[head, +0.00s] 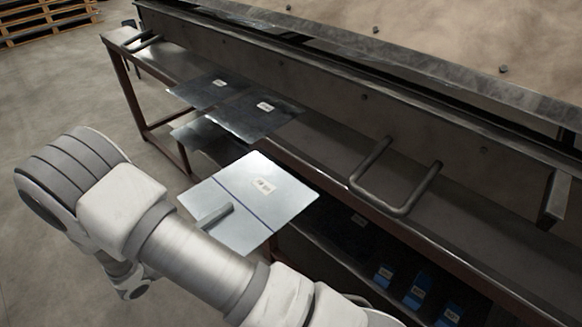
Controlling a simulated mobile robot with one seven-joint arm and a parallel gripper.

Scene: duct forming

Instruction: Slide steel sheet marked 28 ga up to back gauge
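A light steel sheet (290,201) with a dark line across it and a white label (263,186) lies flat in the middle of the head view. The label looks like 28 ga but is blurred. The sheet sticks out past the front edge of the bench. A grey finger of my gripper (214,216) lies on the sheet's near left edge. The gripper appears shut on this edge; my arm hides the rest of it. The back gauge cannot be clearly made out.
The long bench (312,138) carries a machine with a long steel face (300,77). Two darker labelled sheets (232,117) lie farther left. A U-shaped handle (403,209) stands out at right. Blue labelled items (417,296) are on the lower shelf. A pallet stack (45,20) stands far back.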

